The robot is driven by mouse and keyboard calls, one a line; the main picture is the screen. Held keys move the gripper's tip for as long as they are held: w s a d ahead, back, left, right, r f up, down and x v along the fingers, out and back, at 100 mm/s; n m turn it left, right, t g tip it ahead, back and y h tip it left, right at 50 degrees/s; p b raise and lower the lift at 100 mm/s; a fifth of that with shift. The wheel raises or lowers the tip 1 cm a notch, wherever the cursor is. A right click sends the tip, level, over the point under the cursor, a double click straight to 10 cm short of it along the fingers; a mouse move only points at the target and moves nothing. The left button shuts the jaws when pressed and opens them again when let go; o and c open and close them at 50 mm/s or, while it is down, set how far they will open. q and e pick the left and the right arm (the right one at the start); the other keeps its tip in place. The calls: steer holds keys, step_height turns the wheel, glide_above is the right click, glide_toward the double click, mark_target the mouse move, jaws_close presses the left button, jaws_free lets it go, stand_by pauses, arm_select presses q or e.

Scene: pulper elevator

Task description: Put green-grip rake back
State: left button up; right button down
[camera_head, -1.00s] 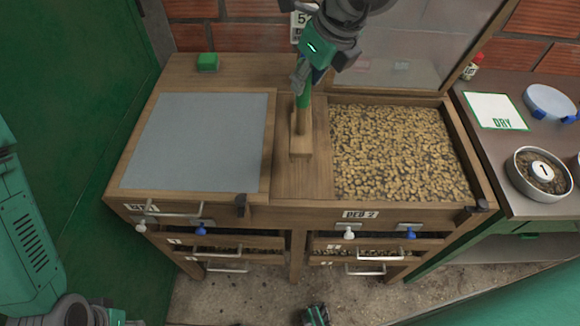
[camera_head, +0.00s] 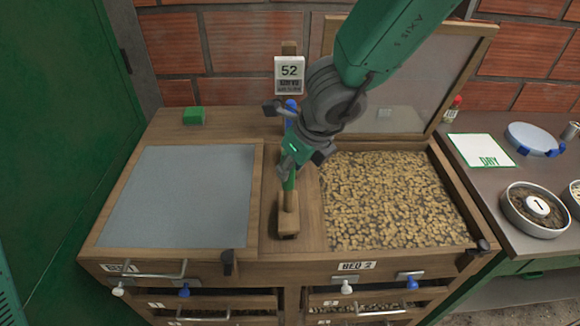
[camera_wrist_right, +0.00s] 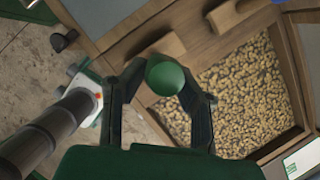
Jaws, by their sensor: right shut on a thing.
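The green-grip rake has a green handle (camera_head: 289,182) and a wooden head (camera_head: 289,222). It is roughly upright over the wooden divider between the two beds, head down. I cannot tell whether the head touches the divider. My right gripper (camera_head: 290,170) is shut on the green grip. In the right wrist view the round green grip end (camera_wrist_right: 165,77) sits between both fingers, with a wooden block behind it. A blue grip (camera_head: 290,108) shows behind my right gripper, near the back post; the rest of it is hidden. My left gripper is out of view.
The left bed has a closed grey lid (camera_head: 180,196). Bed 2 (camera_head: 388,200) is open, full of beans, its glazed lid (camera_head: 405,85) raised behind. A green block (camera_head: 194,116) and a "52" sign (camera_head: 289,75) are at the back. A side table (camera_head: 475,174) holds bowls at right.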

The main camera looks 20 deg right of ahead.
steer(key=shift+d+f, duration=0.25)
steer(key=shift+d, duration=0.1)
steer(key=c, duration=1.3)
jaws_free()
steer(key=shift+s+d, duration=0.1)
steer(key=shift+d, duration=0.2)
steer(key=shift+o, duration=0.2)
steer(key=shift+a+r, duration=0.25)
steer(key=shift+a, duration=0.2)
steer(key=shift+p+v, duration=1.85)
steer(key=shift+v, duration=4.1)
steer(key=s+d+f+n+h, duration=0.1)
steer(key=s+d+f+n, duration=0.3)
steer(key=f, duration=0.3)
steer(key=s+d+f+n+g+h, duration=0.1)
steer(key=d+f+n+h, duration=0.1)
steer(key=d+f+n, duration=0.3)
steer(key=s+d+f+n+h, duration=0.1)
steer(key=s+d+f+n, duration=0.2)
steer(key=f+n, duration=0.4)
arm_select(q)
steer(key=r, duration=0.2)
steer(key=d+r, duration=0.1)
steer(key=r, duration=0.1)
arm_select(e)
steer(key=s+f+n+g+y, duration=0.2)
steer(key=s+f+n, duration=0.9)
steer(key=s+n, duration=0.4)
steer(key=shift+s+f, duration=0.2)
steer(key=shift+s, duration=0.05)
